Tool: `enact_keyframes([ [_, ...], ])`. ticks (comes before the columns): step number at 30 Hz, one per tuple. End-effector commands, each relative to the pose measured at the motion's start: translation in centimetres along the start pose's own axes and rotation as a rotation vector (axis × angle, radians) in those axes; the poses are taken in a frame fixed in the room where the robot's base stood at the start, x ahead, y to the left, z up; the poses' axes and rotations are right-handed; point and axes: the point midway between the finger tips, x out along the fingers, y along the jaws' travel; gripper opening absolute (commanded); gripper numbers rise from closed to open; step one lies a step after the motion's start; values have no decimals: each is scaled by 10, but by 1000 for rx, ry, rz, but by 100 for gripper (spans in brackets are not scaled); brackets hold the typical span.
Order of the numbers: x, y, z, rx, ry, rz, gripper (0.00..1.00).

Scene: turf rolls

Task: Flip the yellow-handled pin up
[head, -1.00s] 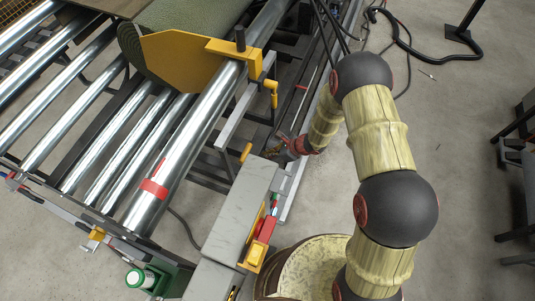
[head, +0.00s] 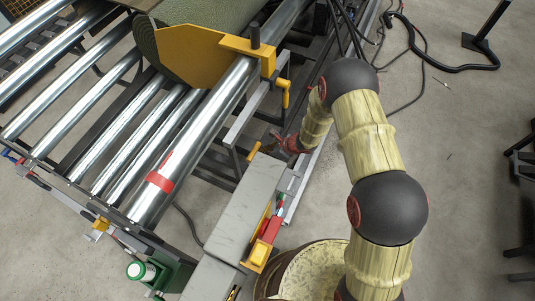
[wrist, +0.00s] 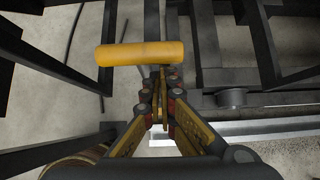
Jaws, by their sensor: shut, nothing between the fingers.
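The yellow handle of the pin (head: 253,151) shows in the head view beside the roller frame, near the grey beam's far end. In the wrist view the handle (wrist: 140,53) is a yellow cylinder lying crosswise, with its rod mostly hidden. My gripper (wrist: 162,76) is shut and empty, its fingertips just below the handle in the picture. I cannot tell whether they touch it. In the head view my gripper (head: 275,140) is small and partly hidden, just right of and above the handle.
A yellow bracket (head: 262,53) with another yellow handle (head: 284,92) stands above on the roller frame. Steel rollers (head: 165,165) fill the left. A grey beam (head: 245,200) lies in front. Dark frame bars (wrist: 266,45) surround the handle in the wrist view. Open floor (head: 465,150) is at right.

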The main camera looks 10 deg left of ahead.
Motion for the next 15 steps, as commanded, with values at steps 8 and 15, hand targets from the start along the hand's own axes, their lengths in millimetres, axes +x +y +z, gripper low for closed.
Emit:
enact_keyframes([
  [8, -2, 0, 2, 0, -1, -1, 0],
  [15, -39, -2, 35, -4, -6, -4, 0],
])
